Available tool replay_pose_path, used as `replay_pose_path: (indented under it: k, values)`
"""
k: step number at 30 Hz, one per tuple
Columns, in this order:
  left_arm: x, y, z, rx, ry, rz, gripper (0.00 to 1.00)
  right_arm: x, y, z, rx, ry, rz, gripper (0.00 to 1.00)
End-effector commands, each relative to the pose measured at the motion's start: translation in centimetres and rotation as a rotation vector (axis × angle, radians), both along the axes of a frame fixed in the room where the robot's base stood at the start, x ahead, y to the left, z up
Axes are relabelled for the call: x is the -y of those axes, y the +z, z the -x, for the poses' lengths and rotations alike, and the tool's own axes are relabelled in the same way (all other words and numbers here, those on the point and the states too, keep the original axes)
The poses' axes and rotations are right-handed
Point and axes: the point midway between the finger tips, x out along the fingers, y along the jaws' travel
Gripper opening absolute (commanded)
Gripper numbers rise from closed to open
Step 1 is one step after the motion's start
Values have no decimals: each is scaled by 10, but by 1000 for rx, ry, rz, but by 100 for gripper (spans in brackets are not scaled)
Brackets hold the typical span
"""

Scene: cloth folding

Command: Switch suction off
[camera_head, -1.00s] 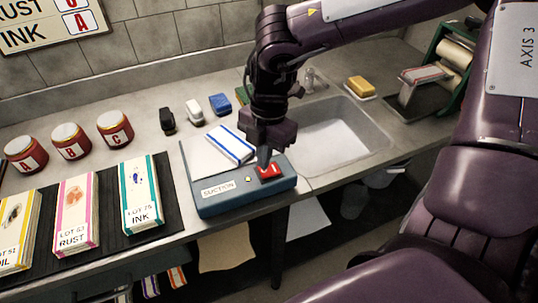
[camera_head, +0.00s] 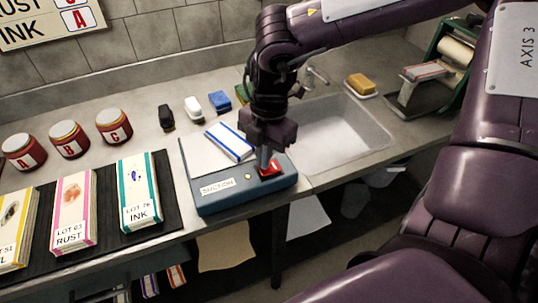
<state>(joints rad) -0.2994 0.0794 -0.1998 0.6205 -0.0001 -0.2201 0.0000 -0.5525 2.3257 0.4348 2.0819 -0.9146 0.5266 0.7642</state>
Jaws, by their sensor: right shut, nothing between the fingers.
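The blue suction box (camera_head: 220,204) stands at the counter's front edge, with a "SUCTION" label and a small yellowish light on its front. Its red switch (camera_head: 271,168) is on the top at the right. My right gripper (camera_head: 264,166) is shut and empty, pointing down, with its tips at the red switch and hiding part of it. They seem to touch it. A folded white cloth with blue stripes (camera_head: 229,142) lies on the pale top plate of the box, left of the gripper. My left gripper is not in view.
A sink (camera_head: 345,130) is right behind the box, with a yellow sponge (camera_head: 360,84) and a green roller device (camera_head: 455,60) beyond. Lettered jars (camera_head: 68,139) and labelled cloth stacks (camera_head: 139,195) stand left.

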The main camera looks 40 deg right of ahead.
Motion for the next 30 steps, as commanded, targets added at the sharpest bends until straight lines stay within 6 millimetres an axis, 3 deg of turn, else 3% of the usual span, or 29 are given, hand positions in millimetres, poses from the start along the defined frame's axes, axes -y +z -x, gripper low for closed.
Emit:
replay_pose_path:
  k: [18, 30]
  values:
    - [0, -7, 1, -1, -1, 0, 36, 0, -7, 0, 0, -1, 1, 0]
    - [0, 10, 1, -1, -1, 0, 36, 0, 21, 0, 1, 1, 0, 0]
